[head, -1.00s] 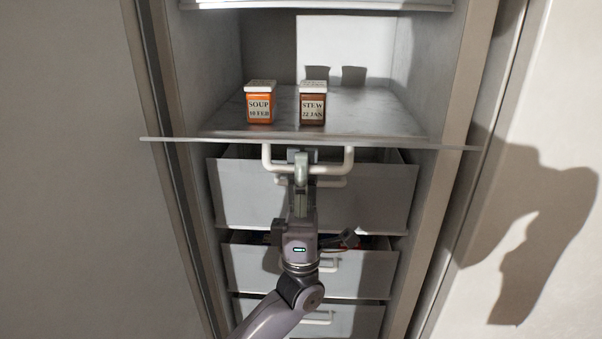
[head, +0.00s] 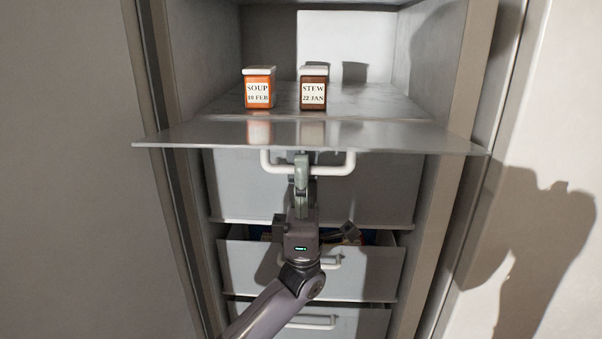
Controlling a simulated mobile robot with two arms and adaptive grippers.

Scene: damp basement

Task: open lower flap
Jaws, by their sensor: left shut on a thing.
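The lower flap (head: 390,136) is a wide grey panel across the front of the cabinet compartment. It is folded down towards me and looks roughly level, with its inner face showing as a shiny band. Its white bar handle (head: 342,166) hangs under the front edge. My left gripper (head: 302,168) is shut on the middle of this handle from below. The exact finger contact is partly hidden. My right gripper is out of view.
An orange SOUP tub (head: 258,90) and a brown STEW tub (head: 313,90) stand on the shelf behind the flap. Below are grey drawers; the middle drawer (head: 370,270) is slightly open with things inside. Cabinet side walls stand close on both sides.

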